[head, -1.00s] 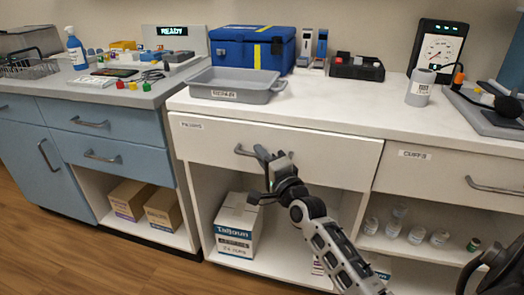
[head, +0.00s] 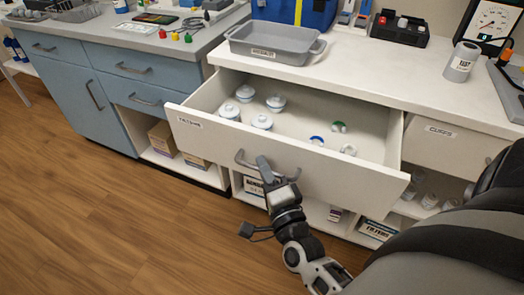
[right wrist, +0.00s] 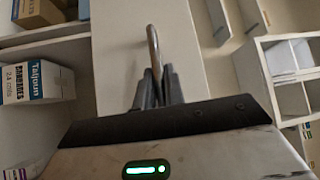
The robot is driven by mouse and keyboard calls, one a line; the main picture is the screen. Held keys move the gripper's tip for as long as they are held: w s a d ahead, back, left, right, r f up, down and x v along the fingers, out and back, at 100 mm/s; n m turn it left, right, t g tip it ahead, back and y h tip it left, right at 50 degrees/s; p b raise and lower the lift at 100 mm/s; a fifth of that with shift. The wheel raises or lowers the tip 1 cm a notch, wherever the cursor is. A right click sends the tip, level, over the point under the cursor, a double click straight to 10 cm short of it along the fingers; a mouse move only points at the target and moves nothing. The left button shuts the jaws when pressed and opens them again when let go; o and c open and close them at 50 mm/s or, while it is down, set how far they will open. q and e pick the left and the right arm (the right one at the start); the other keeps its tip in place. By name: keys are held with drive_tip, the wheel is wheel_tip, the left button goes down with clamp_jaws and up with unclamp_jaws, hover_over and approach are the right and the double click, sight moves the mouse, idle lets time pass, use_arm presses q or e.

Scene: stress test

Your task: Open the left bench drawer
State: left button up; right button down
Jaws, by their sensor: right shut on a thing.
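The left bench drawer (head: 330,171) is the wide white one under the white counter. In the head view it stands well out from the bench, with its inside open to view. Its grey bar handle (head: 241,160) is at the front's middle. My right gripper (head: 266,172) is shut on this handle. In the right wrist view the fingers (right wrist: 158,90) close around the handle bar (right wrist: 153,48), in front of the pale drawer front. Several white lidded pots (head: 262,122) and small blue, green and white ring-like items stand in the drawer. My left gripper is not in view.
A grey tray (head: 275,45) sits on the counter above the drawer. The right-hand drawer (head: 440,145) is shut. Below are shelves with boxes and jars. Blue cabinets (head: 60,75) stand at the left. The wooden floor (head: 110,220) in front is clear.

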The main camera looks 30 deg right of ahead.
drive_tip(key=shift+s+a, duration=0.25)
drive_tip(key=shift+a, duration=0.1)
drive_tip(key=c, duration=1.8)
unclamp_jaws()
drive_tip(key=shift+o, duration=0.2)
drive_tip(key=v, duration=0.7)
drive_tip(key=shift+s, duration=0.25)
drive_tip(key=shift+a, duration=0.1)
